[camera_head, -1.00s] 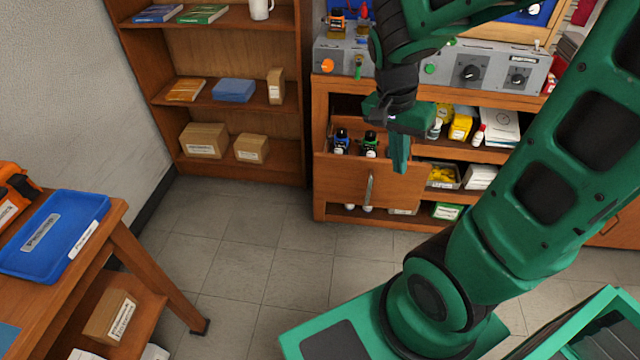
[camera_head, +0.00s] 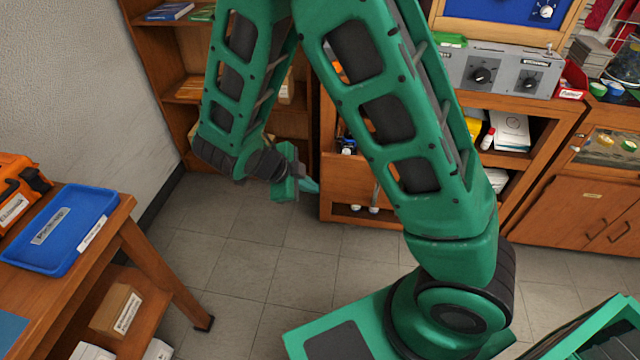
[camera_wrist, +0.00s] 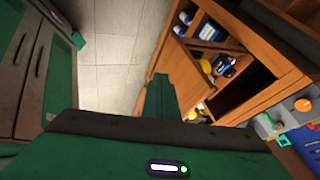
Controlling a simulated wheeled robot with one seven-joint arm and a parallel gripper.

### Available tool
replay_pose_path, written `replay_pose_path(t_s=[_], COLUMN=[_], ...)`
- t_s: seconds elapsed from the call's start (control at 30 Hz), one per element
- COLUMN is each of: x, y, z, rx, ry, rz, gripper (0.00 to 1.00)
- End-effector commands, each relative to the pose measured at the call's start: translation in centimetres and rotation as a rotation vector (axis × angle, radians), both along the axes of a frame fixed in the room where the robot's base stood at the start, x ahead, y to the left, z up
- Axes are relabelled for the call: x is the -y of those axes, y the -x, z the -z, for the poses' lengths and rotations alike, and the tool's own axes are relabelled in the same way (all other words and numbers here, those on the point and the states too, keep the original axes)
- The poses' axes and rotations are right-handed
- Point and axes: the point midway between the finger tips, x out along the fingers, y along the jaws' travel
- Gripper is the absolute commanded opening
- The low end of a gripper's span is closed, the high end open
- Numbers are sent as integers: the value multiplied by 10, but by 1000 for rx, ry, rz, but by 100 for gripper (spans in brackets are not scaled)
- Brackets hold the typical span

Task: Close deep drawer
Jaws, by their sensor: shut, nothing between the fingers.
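The deep drawer (camera_head: 345,178) of the wooden bench stands pulled out, with its brown front partly hidden behind my arm in the head view. Its upright handle (camera_head: 376,194) shows at the arm's edge. A dark bottle (camera_head: 347,146) stands inside. In the wrist view the drawer front (camera_wrist: 188,78) lies just beyond my fingers, with bottles (camera_wrist: 223,66) behind it. My gripper (camera_head: 311,186) is shut and empty, just left of the drawer front in the head view. The green fingers (camera_wrist: 162,95) overlap the front's near end in the wrist view; I cannot tell whether they touch.
A wooden bookshelf (camera_head: 180,110) stands against the wall behind my arm. A table with a blue tray (camera_head: 60,228) is at left. The bench carries a grey regulator panel (camera_head: 500,70), with open shelves below. The tiled floor (camera_head: 230,260) before the drawer is clear.

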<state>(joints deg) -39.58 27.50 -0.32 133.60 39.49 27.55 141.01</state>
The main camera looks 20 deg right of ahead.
Motion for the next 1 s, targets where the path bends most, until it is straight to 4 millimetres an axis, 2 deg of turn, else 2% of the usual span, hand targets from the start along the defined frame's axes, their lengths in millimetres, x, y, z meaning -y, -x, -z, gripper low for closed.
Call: replay_pose_path(t_s=[0.53,0.7,1.0], x=[57,68,77], y=[-16,-37,-49], z=[76,74,73], rx=[-4,-1,-2], ry=[2,-2,-1], rz=[2,3,0], gripper=[0,0,0])
